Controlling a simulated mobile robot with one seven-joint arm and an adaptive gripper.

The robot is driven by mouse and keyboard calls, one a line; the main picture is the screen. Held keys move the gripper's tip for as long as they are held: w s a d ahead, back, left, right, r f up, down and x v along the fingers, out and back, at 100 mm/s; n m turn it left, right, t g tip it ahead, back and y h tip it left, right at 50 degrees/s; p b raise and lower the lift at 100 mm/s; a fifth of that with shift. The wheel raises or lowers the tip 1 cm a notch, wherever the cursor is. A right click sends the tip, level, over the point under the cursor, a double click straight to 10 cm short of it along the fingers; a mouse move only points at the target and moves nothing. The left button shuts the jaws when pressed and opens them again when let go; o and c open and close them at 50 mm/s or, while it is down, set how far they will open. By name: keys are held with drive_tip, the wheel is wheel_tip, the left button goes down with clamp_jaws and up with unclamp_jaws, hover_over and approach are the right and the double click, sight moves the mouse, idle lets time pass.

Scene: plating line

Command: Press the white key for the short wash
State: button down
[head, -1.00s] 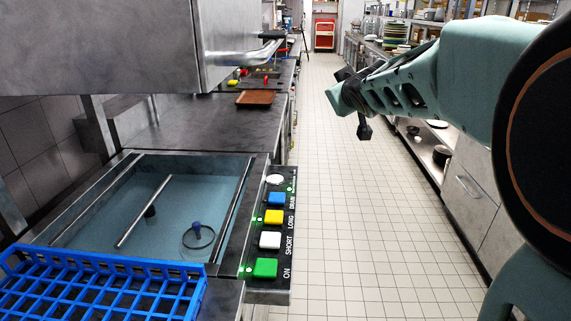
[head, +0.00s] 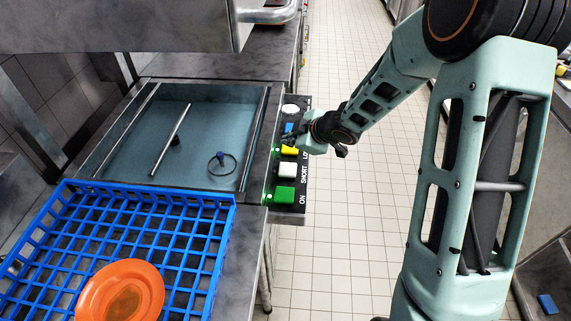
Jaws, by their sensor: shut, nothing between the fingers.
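The white key (head: 287,170) beside the word SHORT is on the dark key panel (head: 303,187) at the right edge of the wash basin. It lies between the yellow key (head: 290,150) marked LONG and the green key (head: 284,196) marked ON. My gripper (head: 292,141) is shut and empty, over the panel near the blue key (head: 288,129) and the yellow key. It is beyond the white key, which is fully in sight. Whether the fingertips touch a key I cannot tell. Green lights glow beside the yellow and green keys.
A round white button (head: 291,109) is at the panel's far end. A blue rack (head: 214,199) with an orange plate (head: 121,292) stands in front of the basin (head: 205,122). A steel hood (head: 110,25) hangs above. The tiled aisle (head: 330,240) on the right is clear.

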drive_tip(key=shift+f, duration=0.1)
drive_tip(key=b, duration=0.9)
approach(285, 166)
drive_tip(key=w+a+f, duration=0.1)
drive_tip(key=w, duration=0.1)
drive_tip(key=w+a+f, duration=0.1)
drive_tip(key=w+a, duration=0.1)
drive_tip(key=shift+a+f, duration=0.2)
drive_tip(key=shift+f, duration=0.2)
drive_tip(key=shift+f, duration=0.15)
idle(0.4)
drive_tip(key=shift+f, duration=0.25)
drive_tip(key=shift+f+b, duration=0.65)
idle(0.7)
drive_tip(key=shift+r, duration=0.15)
drive_tip(key=shift+r+p, duration=0.9)
drive_tip(key=shift+p, duration=0.15)
